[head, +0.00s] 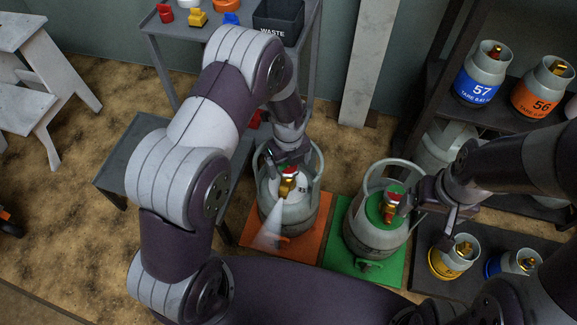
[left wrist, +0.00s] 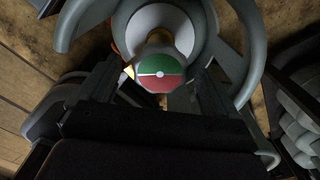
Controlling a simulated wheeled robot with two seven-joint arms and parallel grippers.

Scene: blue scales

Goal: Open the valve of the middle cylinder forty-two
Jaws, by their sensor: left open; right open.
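A grey gas cylinder (head: 302,215) stands upright on an orange mat (head: 318,232); no number on it is readable. Its brass valve (head: 287,187) has a red and green knob (left wrist: 158,72). A whitish cone, like a jet, runs down from the valve to the mat. My left gripper (head: 285,163) is open above this valve, and in the left wrist view its fingers stand either side of the knob. A second grey cylinder (head: 372,237), with a green top and a brass valve with red on it, stands on a green mat (head: 335,262). My right gripper (head: 428,214) is open just right of that valve.
A rack at right holds cylinders marked 57 (head: 480,80) and 56 (head: 540,92). Smaller yellow-banded (head: 447,262) and blue-banded cylinders stand on a dark mat (head: 430,285). A table at the back holds a waste bin (head: 278,22). A grey bench (head: 125,165) and steps (head: 40,75) stand at left.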

